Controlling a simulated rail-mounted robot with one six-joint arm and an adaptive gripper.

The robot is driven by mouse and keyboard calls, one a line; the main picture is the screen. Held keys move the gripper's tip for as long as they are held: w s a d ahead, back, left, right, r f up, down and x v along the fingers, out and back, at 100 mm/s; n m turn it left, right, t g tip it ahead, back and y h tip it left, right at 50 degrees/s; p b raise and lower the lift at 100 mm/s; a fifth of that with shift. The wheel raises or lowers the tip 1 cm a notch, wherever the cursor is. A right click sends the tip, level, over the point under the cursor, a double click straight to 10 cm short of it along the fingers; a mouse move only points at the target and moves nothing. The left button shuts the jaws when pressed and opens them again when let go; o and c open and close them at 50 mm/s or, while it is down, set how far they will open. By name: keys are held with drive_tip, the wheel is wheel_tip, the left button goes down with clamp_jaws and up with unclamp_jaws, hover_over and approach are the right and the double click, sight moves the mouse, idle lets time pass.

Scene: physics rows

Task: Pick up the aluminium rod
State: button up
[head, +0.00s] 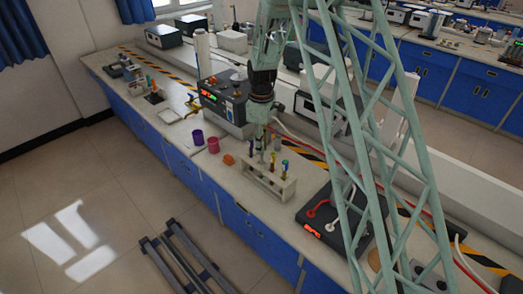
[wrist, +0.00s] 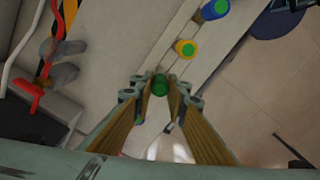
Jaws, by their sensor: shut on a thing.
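My gripper (wrist: 160,90) is shut on a slim rod with a green top (wrist: 160,85), in line with the row of the white rack (wrist: 165,52). A yellow-topped rod (wrist: 185,48) and a blue-topped rod (wrist: 215,9) stand in that row, apart from the fingers. In the head view my gripper (head: 262,136) is over the rack (head: 268,187), which holds several coloured rods. I cannot tell whether the held rod is lifted clear, nor which rod is aluminium, as mostly the tops show.
A purple cup (head: 197,137), a pink cup (head: 213,146) and an orange piece (head: 229,159) stand left of the rack. A black device with red leads (head: 318,226) is to its right. Two grey objects (wrist: 62,74) lie left of my gripper in the wrist view.

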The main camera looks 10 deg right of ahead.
wheel_tip(320, 180, up, 18)
drive_tip(key=shift+f, duration=0.25)
idle(0.5)
idle(0.4)
drive_tip(key=shift+o, duration=1.2)
clamp_jaws()
drive_tip(key=shift+s+f+b, duration=0.1)
drive_tip(key=shift+b, duration=0.4)
